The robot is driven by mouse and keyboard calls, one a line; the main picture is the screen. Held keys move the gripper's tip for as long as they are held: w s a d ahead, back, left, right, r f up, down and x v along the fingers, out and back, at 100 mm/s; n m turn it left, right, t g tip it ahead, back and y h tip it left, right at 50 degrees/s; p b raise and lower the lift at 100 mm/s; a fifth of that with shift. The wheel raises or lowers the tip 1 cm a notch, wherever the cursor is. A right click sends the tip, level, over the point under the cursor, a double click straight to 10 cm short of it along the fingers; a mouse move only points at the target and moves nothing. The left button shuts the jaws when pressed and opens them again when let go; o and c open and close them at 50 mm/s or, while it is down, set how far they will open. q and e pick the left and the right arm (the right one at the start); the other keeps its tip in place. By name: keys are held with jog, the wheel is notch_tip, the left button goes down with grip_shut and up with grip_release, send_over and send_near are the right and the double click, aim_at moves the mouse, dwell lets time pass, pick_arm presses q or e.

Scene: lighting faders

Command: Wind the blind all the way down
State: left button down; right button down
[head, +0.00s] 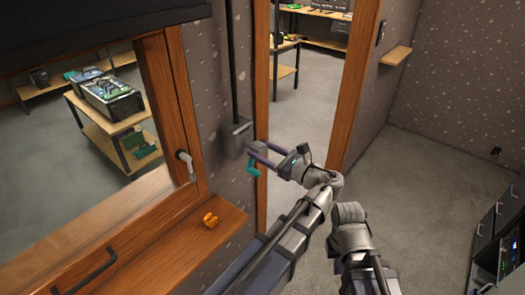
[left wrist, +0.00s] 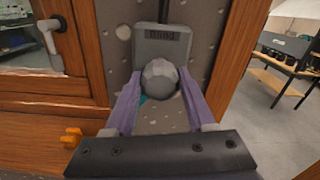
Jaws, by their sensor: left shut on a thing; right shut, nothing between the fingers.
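The dark blind (head: 95,28) hangs across the top left of the head view, above the window glass. A grey winder box (head: 235,136) is on the speckled wall right of the window; it also shows in the left wrist view (left wrist: 162,46). A teal crank piece (head: 252,169) shows below my left gripper (head: 254,153). In the left wrist view, the purple fingers (left wrist: 158,92) are shut on a grey round crank knob (left wrist: 159,77) in front of the box. A bit of teal shows behind it. My right gripper's fingers are not visible.
The window has a wooden frame (head: 178,100) and a handle (head: 185,165). An orange object (head: 210,219) lies on the wooden sill (head: 160,250). A doorway with a wooden post (head: 355,80) stands right of the winder. A small shelf (head: 396,55) is beyond it.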

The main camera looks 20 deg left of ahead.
pick_arm(q)
jog(key=shift+m, duration=3.3)
jog(key=shift+c, duration=1.1)
grip_release()
jog(key=shift+d, duration=0.15)
